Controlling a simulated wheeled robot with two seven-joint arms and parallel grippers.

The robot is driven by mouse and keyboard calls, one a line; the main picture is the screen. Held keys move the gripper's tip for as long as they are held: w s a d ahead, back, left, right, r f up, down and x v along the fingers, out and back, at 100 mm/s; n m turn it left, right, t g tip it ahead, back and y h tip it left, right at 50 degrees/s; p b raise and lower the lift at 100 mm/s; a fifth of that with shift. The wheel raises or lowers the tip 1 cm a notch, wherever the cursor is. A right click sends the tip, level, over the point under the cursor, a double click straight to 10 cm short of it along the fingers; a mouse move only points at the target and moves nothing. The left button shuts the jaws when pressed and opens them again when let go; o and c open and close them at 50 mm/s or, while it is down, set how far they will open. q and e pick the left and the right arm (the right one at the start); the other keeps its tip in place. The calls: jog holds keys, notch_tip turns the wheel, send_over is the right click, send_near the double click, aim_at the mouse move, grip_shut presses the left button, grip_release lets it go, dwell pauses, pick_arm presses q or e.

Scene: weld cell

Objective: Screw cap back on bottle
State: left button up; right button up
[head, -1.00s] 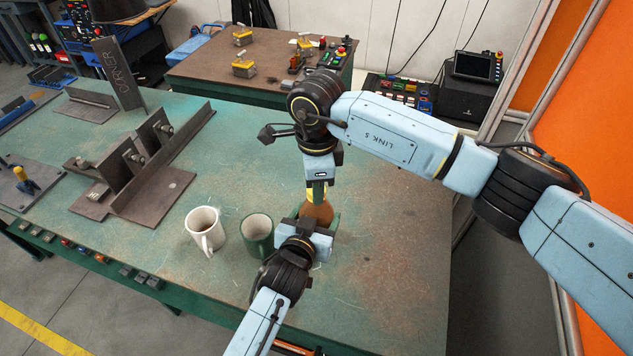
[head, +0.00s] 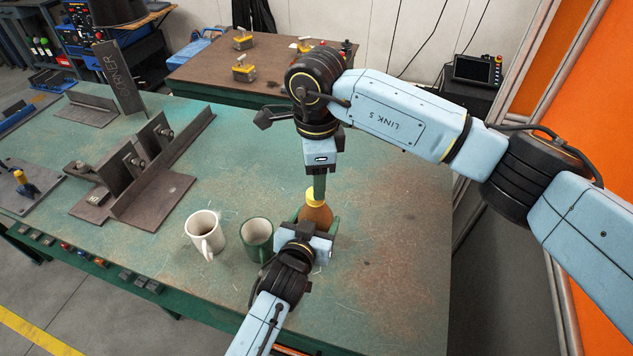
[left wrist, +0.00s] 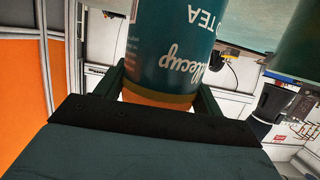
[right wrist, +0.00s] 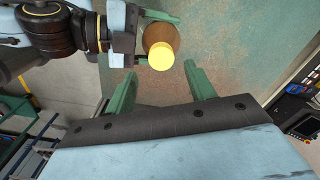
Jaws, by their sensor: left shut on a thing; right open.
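The brown bottle (head: 316,213) stands on the green worktable. Its yellow cap (head: 316,195) sits on its top, and the cap also shows from above in the right wrist view (right wrist: 161,56). My left gripper (head: 318,222) is shut around the bottle's body; its teal and orange label fills the left wrist view (left wrist: 168,60). My right gripper (head: 319,185) is directly above the cap in the head view, pointing down. In the right wrist view its fingers (right wrist: 158,88) are apart and empty, with the cap beyond their tips. I cannot tell how tightly the cap sits.
A white mug (head: 204,232) and a green mug (head: 257,238) stand left of the bottle. Steel fixtures (head: 140,170) occupy the table's left side. The table right of the bottle is clear. A second table (head: 250,85) stands behind.

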jog(key=shift+r, duration=0.1)
jog(key=shift+c, duration=0.3)
jog(key=m, duration=0.1)
jog(key=r+m, duration=0.1)
jog(key=m, duration=0.2)
jog(key=shift+w+r+m, duration=0.1)
jog(key=shift+r+m, duration=0.2)
jog(key=shift+r, duration=0.1)
jog(key=m, duration=0.1)
jog(key=r+m, duration=0.1)
jog(key=m, duration=0.3)
jog(key=shift+a+r, duration=0.1)
jog(key=shift+r, duration=0.2)
jog(key=shift+f, duration=4)
